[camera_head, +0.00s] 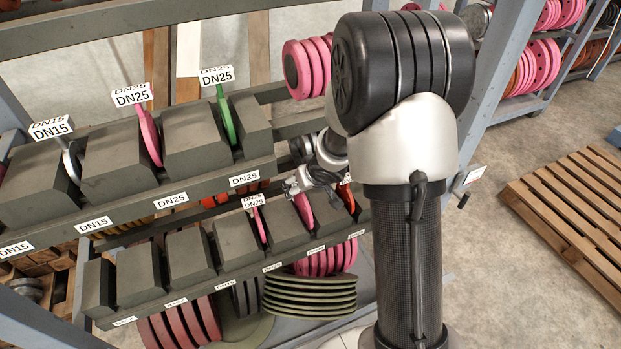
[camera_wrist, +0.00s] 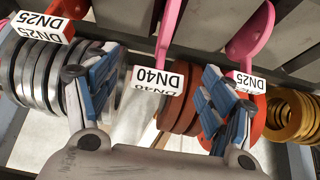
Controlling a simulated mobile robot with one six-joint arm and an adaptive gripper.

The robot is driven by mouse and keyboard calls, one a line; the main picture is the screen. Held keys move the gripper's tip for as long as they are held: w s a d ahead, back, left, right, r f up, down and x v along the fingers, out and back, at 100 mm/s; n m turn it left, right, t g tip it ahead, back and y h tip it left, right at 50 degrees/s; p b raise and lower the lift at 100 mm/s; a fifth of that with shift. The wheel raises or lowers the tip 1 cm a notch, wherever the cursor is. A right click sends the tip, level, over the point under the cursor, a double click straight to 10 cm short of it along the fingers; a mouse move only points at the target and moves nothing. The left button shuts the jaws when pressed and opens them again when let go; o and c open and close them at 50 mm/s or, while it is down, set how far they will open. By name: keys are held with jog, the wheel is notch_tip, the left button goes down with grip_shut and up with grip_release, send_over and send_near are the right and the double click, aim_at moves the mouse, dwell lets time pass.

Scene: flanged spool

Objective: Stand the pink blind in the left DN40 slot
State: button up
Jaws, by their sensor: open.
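The pink blind with the DN40 tag shows in the wrist view (camera_wrist: 170,22) as a pink stem with a white tag (camera_wrist: 158,80). The tag lies between my gripper's (camera_wrist: 160,68) two blue-padded fingers. The fingers are apart, with visible gaps on both sides of the tag. In the head view what looks like the same pink blind (camera_head: 303,209) stands in the lower rack row, just below my gripper (camera_head: 308,182), which my arm partly covers. Small labels run along the lower rack's front; I cannot read which marks the left DN40 slot.
A pink blind (camera_head: 259,226) with a DN25 tag stands left in the lower row. An orange piece (camera_head: 346,195) is close on the right. The upper row holds pink (camera_head: 149,136) and green (camera_head: 226,118) DN25 blinds. Left lower-row gaps look empty. A rack post (camera_head: 497,90) stands right.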

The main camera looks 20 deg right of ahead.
jog(key=v, duration=0.8)
jog(key=shift+s+r, duration=0.15)
jog(key=shift+r, duration=0.25)
dwell(0.4)
jog(key=s+d+r+m+t+h, duration=0.1)
jog(key=s+d+r+h, duration=0.15)
jog(key=r, duration=0.55)
jog(key=s+d+r+m+t+h, duration=0.1)
jog(key=s+r+h, duration=0.25)
jog(key=r, duration=0.35)
jog(key=s+a+f+n+g+y, duration=0.1)
jog(key=s+a+g+y, duration=0.1)
jog(key=s+a, duration=0.4)
jog(key=s+a+n+g+y, duration=0.1)
jog(key=s+a+y, duration=0.3)
jog(key=s, duration=1)
jog(key=a+g, duration=0.1)
jog(key=a, duration=0.2)
jog(key=shift+a+f+b, duration=0.25)
jog(key=shift+f+b, duration=0.05)
jog(key=shift+f, duration=0.05)
